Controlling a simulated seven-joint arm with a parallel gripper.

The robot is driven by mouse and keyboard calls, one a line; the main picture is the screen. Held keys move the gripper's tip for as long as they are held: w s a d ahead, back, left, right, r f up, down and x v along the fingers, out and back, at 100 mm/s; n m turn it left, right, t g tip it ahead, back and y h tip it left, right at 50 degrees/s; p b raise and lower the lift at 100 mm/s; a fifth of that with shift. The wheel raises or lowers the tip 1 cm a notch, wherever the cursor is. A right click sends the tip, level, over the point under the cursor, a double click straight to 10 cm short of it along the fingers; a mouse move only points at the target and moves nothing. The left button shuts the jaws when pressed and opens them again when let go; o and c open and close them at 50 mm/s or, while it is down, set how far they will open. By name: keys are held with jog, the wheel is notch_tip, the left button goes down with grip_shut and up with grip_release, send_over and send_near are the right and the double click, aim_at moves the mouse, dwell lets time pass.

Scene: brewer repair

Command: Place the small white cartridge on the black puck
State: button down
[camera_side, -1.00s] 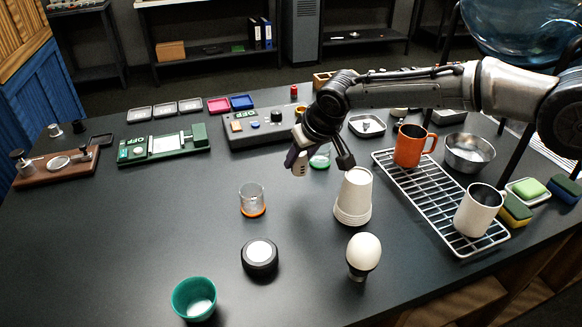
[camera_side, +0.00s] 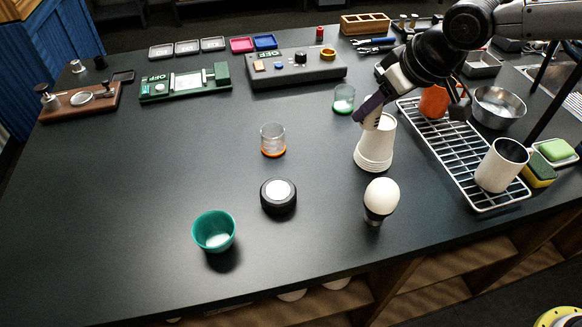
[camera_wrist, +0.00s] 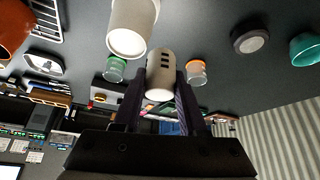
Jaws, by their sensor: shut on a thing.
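My gripper (camera_side: 371,111) is shut on the small white cartridge (camera_wrist: 160,73), which has dark slots in its side. In the side view the cartridge overlaps the upper part of the white cup stack (camera_side: 374,150); I cannot tell whether they touch. The wrist view shows the cartridge between my two dark fingers, below the cup stack (camera_wrist: 131,28) in the picture. The black puck (camera_side: 278,207), with a pale disc on top, stands on the table to the lower left of my gripper. It also shows in the wrist view (camera_wrist: 249,37), to the right.
A glass with an orange base (camera_side: 273,140) stands behind the puck. A teal cup (camera_side: 214,231) is at its front left, and a white egg-shaped thing on a dark stand (camera_side: 381,197) is to its right. A wire rack (camera_side: 455,150) holds mugs. The table's left middle is clear.

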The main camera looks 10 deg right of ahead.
jog(key=s+a+r+n+g+y, duration=0.1)
jog(key=s+a+r+n, duration=0.2)
jog(key=s, duration=0.4)
jog(key=s+a+r+n+g+y, duration=0.1)
jog(key=s+a+n, duration=0.25)
jog(key=s, duration=0.25)
send_near(266, 187)
jog(key=shift+w+a, duration=0.35)
jog(key=shift+a, duration=0.05)
jog(key=shift+w+a+f+y, duration=0.3)
jog(key=shift+w+a+f, duration=0.05)
jog(key=shift+f, duration=0.15)
jog(key=shift+w+a+f, duration=0.1)
jog(key=shift+w+f, duration=0.05)
jog(key=shift+f, duration=1.6)
jog(key=shift+f, duration=0.15)
jog(key=shift+c, duration=2.3)
grip_release()
